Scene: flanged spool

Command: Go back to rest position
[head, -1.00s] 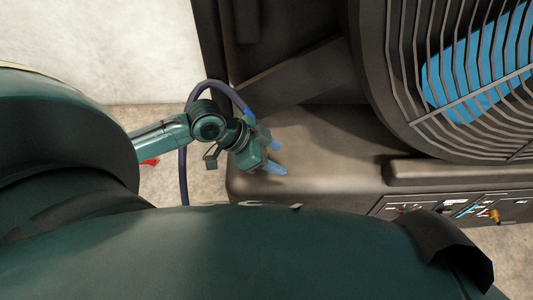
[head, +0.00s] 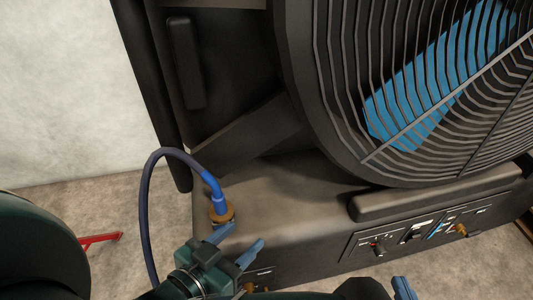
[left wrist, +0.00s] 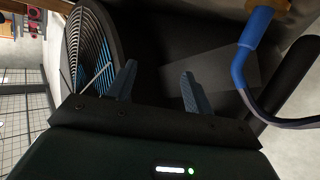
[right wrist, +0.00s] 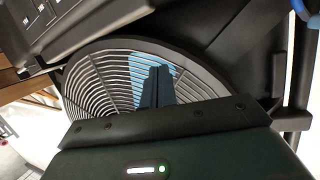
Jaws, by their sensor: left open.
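My left gripper (head: 236,246) is open and empty at the bottom of the head view, just below the hose's blue end (head: 219,190). In the left wrist view its two fingers (left wrist: 158,75) stand apart with nothing between them. The blue hose end sits upright at a brass fitting (head: 222,214) on the machine's ledge. It also shows at the upper right of the left wrist view (left wrist: 245,55). My right gripper (head: 404,289) shows only its blue fingertips at the bottom edge. In the right wrist view its fingers (right wrist: 157,85) are together, with nothing visible held.
The dark machine (head: 290,215) fills the middle and right, with a large round grille (head: 410,90) over blue material. A control panel (head: 430,232) with knobs is on its front. A dark hose (head: 146,215) loops down at left. A red item (head: 101,239) lies on the floor.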

